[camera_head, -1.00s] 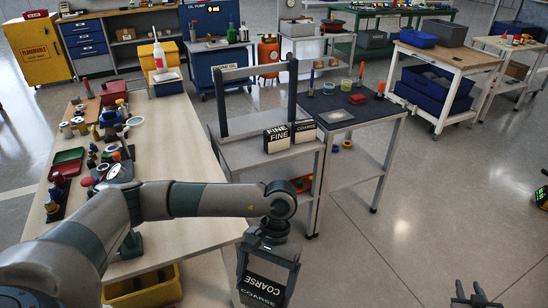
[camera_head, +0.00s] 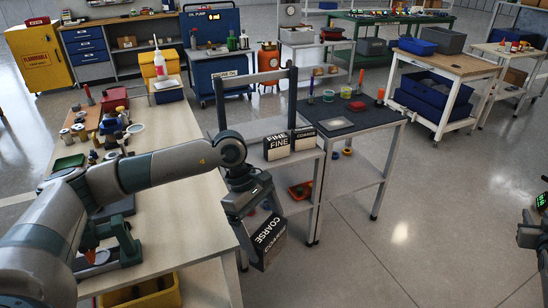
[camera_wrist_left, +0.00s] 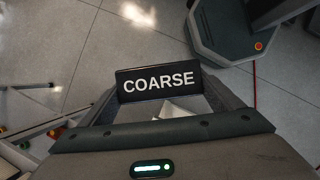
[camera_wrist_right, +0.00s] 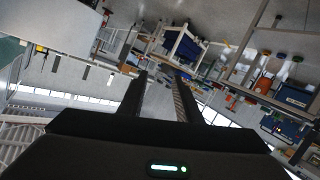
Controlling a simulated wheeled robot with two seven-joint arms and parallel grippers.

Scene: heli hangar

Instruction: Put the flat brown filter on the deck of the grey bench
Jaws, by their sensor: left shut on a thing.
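My left gripper (camera_head: 256,222) is shut on a dark flat block (camera_head: 268,241) with a white COARSE label. The block hangs tilted in front of the grey bench (camera_head: 262,128), lower than its deck. In the left wrist view the block (camera_wrist_left: 158,81) sits between the fingers, its label facing the camera. No brown surface shows on it. The bench deck carries boxes marked FINE (camera_head: 277,146) and another marked COARSE (camera_head: 305,138). My right gripper (camera_head: 530,232) is at the right edge of the head view. Its fingers (camera_wrist_right: 160,95) are apart and empty.
Left of the bench is a long table (camera_head: 185,205) with many small parts. A dark-topped table (camera_head: 375,118) with jars and tape adjoins the bench on the right. Two uprights with a crossbar (camera_head: 255,76) rise from the bench.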

